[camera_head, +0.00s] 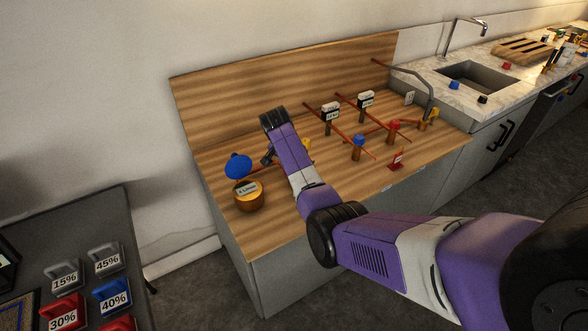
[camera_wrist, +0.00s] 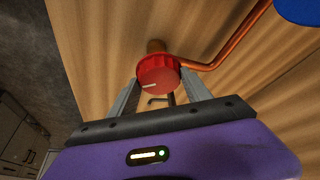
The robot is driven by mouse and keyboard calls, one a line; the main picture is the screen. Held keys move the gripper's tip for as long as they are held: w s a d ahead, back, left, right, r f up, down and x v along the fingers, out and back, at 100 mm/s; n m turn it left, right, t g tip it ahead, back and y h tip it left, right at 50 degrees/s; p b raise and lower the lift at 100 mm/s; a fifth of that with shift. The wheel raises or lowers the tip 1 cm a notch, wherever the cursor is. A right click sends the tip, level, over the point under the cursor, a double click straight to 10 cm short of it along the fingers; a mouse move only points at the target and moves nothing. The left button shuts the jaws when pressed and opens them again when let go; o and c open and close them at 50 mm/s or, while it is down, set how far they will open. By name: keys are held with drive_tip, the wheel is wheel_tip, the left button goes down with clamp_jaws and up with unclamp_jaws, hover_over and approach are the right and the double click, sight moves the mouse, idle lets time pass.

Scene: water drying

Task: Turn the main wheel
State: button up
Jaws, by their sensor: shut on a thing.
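A red ribbed wheel (camera_wrist: 158,74) with a white mark on its face sits on a brass fitting (camera_wrist: 156,46) in the wrist view. My gripper (camera_wrist: 160,82) has one finger on each side of the red wheel and is shut on it. A copper pipe (camera_wrist: 230,52) runs from the fitting toward the upper right. In the head view my gripper (camera_head: 268,154) is at the left part of the wooden counter, and my arm hides the red wheel. No label marks which wheel is the main one.
A large blue wheel (camera_head: 238,165) and a labelled brass tank (camera_head: 249,195) are close left of my gripper. Smaller blue (camera_head: 358,141) and red (camera_head: 392,125) valves stand to the right on the wooden counter (camera_head: 340,195). A wooden backboard (camera_head: 285,75) rises behind.

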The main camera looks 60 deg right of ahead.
drive_tip(key=m+b, duration=0.1)
drive_tip(key=m+g+b, duration=0.1)
drive_tip(key=m+b, duration=0.1)
drive_tip(key=shift+w+f+m+b, duration=0.2)
drive_tip(key=shift+f+m+b, duration=0.1)
drive_tip(key=m+g+y+b, duration=0.1)
drive_tip(key=m+b, duration=0.2)
drive_tip(key=b, duration=0.1)
drive_tip(key=shift+f+m+g+b, duration=0.1)
drive_tip(key=shift+m+g+b, duration=0.2)
drive_tip(key=shift+b, duration=0.1)
drive_tip(key=m+g+y+b, duration=0.1)
drive_tip(key=m+b, duration=0.2)
drive_tip(key=b, duration=0.2)
drive_tip(key=shift+w+d, duration=0.1)
drive_tip(key=shift+d, duration=0.05)
drive_tip(key=m+b, duration=0.2)
drive_tip(key=b, duration=0.1)
drive_tip(key=shift+r+m+y, duration=0.3)
drive_tip(key=shift+y, duration=0.1)
drive_tip(key=shift+r, duration=0.1)
drive_tip(key=o, duration=1.4)
